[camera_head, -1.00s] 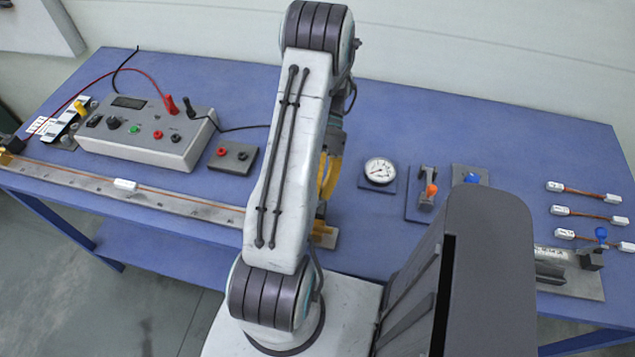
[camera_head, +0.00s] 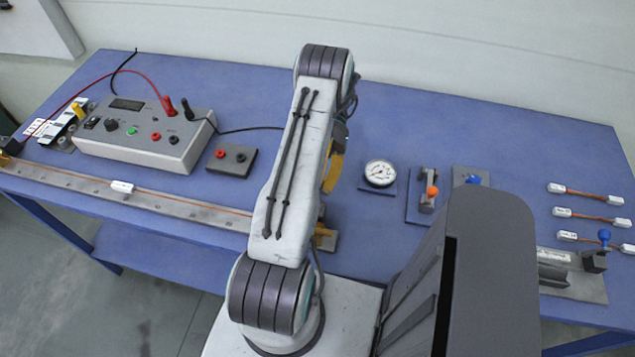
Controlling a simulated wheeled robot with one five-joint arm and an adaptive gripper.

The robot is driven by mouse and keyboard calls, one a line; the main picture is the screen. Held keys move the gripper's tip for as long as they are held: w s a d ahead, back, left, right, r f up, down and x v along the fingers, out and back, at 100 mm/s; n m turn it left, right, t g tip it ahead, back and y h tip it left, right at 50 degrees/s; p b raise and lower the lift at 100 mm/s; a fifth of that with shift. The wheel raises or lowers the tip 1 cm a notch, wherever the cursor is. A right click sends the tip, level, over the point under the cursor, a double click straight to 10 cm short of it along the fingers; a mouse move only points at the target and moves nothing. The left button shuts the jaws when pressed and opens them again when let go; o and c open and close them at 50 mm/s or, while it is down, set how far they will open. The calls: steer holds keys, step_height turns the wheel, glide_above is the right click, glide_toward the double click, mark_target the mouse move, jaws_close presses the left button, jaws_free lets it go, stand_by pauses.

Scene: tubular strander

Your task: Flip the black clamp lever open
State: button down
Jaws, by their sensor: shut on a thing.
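My arm rises from the bottom centre and bends at the top, and its upper link covers much of the rail's right end. A yellow part of my arm shows just right of this link. My gripper is hidden behind the link, so its fingers and anything between them do not show. A long grey rail (camera_head: 180,205) runs along the front of the bench. A brass-coloured block (camera_head: 326,240) shows at its right end, partly covered. I cannot make out a black clamp lever there. A black piece (camera_head: 14,147) sits at the rail's left end, with brass below it.
A grey meter box (camera_head: 145,135) with leads stands at the back left, beside a small dark terminal block (camera_head: 232,160). A round dial gauge (camera_head: 380,173), an orange-tipped clamp (camera_head: 430,192) and a blue-knobbed fixture (camera_head: 597,255) lie to the right. The blue bench (camera_head: 480,125) is clear at the back.

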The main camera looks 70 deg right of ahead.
steer(key=shift+f, duration=0.25)
steer(key=c, duration=1.1)
jaws_free()
steer(key=shift+r, duration=0.1)
steer(key=shift+r, duration=0.15)
